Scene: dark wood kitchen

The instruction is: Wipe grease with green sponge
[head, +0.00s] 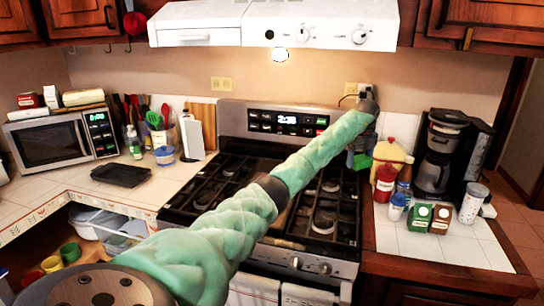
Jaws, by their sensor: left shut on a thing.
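My left arm, in a pale green sleeve, reaches from the bottom left across the stove to the back right. My left gripper (361,146) points down beside the stove's back right corner, small and partly hidden by my arm. It is shut on a small green thing, which looks like the green sponge (362,161). I cannot tell whether the sponge touches the surface below. No grease patch can be made out. My right gripper is not in view.
The black gas stove (215,180) fills the middle, partly behind my arm. A red bottle (385,183), small jars and a coffee maker (440,150) crowd the right counter. A microwave (60,140), a black tray (121,174) and utensils stand left. The range hood (200,25) hangs above.

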